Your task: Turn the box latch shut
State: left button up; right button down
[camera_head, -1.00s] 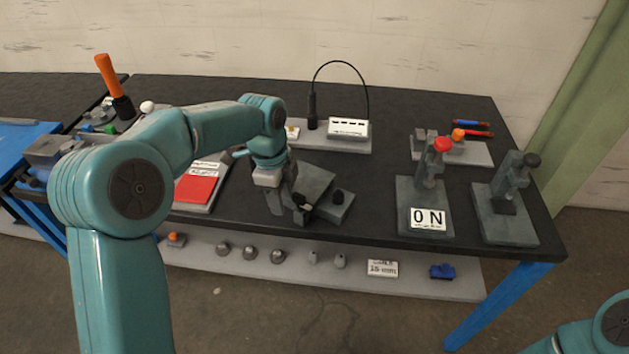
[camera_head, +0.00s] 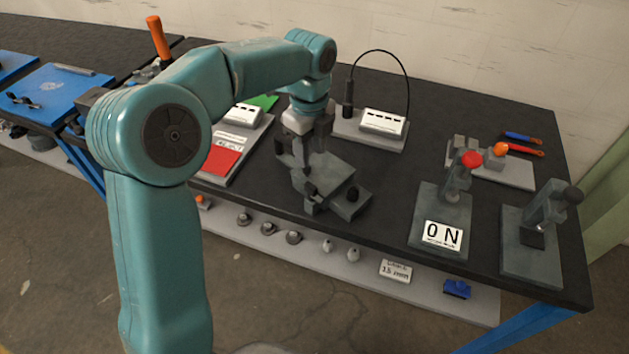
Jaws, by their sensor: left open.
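A dark grey box (camera_head: 335,178) sits near the front edge of the black table. My left gripper (camera_head: 303,181) points down over the left side of the box. It is open, with nothing seen between its fingers. Its fingers hide part of the box, and I cannot tell whether they touch it. My right gripper is out of view.
A board with a red pad (camera_head: 221,160) lies left of the box. A white block (camera_head: 384,122) with a looped cable stands behind. A "0 N" stand (camera_head: 442,235) and another stand (camera_head: 533,238) are at the right. The table between box and stands is clear.

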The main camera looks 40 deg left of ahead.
aim_at(311, 185)
pick_arm(q)
jog(key=f, duration=1)
jog(key=shift+s+f, duration=0.2)
jog(key=shift+f, duration=0.05)
jog(key=shift+w+d+f, duration=0.1)
jog(key=shift+f, duration=0.05)
grip_shut()
